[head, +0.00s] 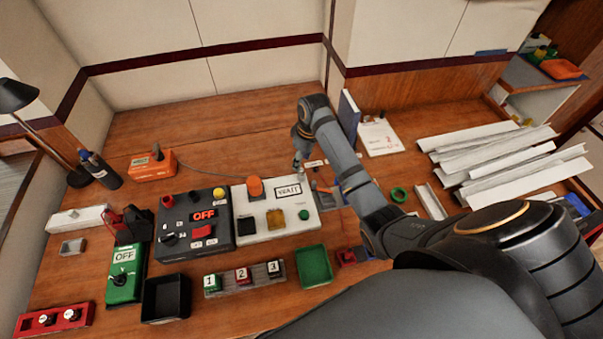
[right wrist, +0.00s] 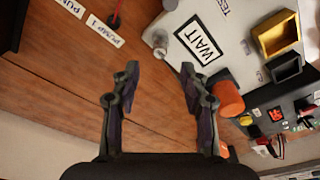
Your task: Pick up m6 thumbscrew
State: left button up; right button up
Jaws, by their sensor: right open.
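A small silver knurled knob, which looks like the m6 thumbscrew (right wrist: 160,41), stands at the edge of the white WAIT panel (right wrist: 232,38) in the right wrist view. In the head view it is small, at the panel's upper right corner, close under my right gripper (head: 299,160). The right gripper (right wrist: 159,78) is open and empty. Its two fingertips point toward the knob, which is beyond them and roughly centred between them, apart from both. My left gripper is in neither view.
An orange button (head: 255,187) rises from the white WAIT panel (head: 270,231). A black OFF panel (head: 220,232) stands to its left. A blue binder (head: 348,117) stands behind my right arm. White channels (head: 490,150) lie at right. Bare wood (head: 235,120) is free behind the panels.

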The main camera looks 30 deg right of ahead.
aim_at(302, 170)
jog(key=shift+s+f, duration=0.1)
jog(key=shift+f, duration=0.3)
notch_tip(302, 170, down, 4)
jog(key=shift+r+p, duration=0.1)
jog(key=shift+p, duration=0.45)
jog(key=shift+f, duration=0.25)
jog(key=c, duration=0.5)
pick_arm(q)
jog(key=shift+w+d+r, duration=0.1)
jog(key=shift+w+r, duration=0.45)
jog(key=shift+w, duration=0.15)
pick_arm(e)
grip_shut()
